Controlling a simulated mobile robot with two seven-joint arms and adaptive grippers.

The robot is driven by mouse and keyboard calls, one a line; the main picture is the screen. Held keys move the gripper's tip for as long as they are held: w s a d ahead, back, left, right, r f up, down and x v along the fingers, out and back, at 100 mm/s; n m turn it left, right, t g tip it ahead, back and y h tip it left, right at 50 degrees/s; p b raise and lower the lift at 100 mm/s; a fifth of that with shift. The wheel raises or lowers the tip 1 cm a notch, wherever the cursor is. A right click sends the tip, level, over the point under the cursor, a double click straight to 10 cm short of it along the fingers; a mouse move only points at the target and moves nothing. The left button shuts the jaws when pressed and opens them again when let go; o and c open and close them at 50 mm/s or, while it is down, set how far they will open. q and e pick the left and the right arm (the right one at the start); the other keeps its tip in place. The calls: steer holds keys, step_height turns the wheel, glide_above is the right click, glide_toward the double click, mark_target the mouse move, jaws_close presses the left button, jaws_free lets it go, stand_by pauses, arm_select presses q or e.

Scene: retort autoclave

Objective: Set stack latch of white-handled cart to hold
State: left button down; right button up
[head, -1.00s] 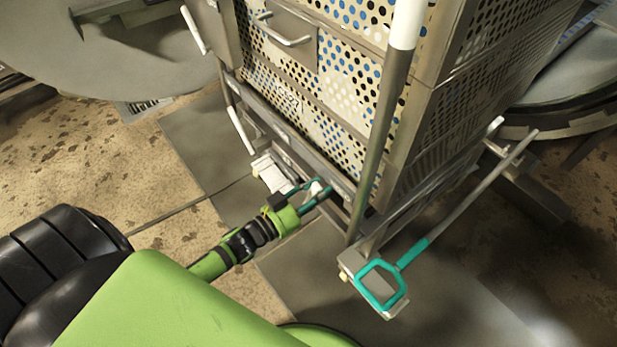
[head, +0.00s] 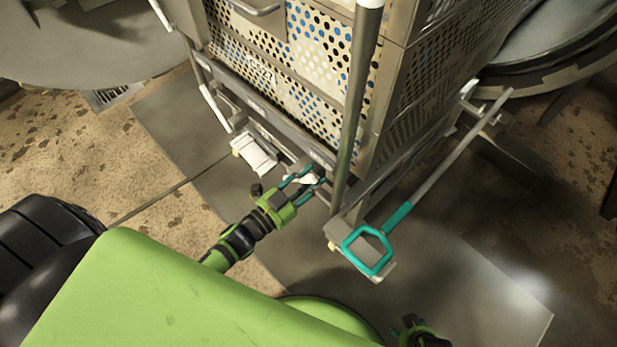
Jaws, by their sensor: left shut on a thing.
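The white-handled cart (head: 335,150) is a metal frame with white grips, carrying a stack of perforated baskets (head: 290,60). My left gripper (head: 306,184), green and black with teal fingers, is at the cart's low front rail. Its fingers are closed around a small pale piece (head: 299,179) there, which appears to be the stack latch. The fingers hide part of it, so its setting cannot be read. My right gripper (head: 408,330) shows only partly at the bottom edge, apart from the cart; its jaws cannot be judged.
A rod with a teal loop handle (head: 368,250) runs along the cart's right side. A white pedal-like plate (head: 254,153) sits low at the cart's left. Round steel doors (head: 75,35) stand behind. Dark floor plate (head: 470,290) at lower right is clear.

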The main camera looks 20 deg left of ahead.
arm_select(q)
steer(key=shift+d, duration=0.1)
arm_select(e)
steer(key=shift+s, duration=0.15)
arm_select(q)
steer(key=c, duration=0.9)
jaws_free()
steer(key=shift+f, duration=0.1)
steer(key=shift+c, duration=0.2)
steer(key=shift+o, duration=0.5)
steer(key=v, duration=1.2)
arm_select(e)
steer(key=shift+f, duration=0.15)
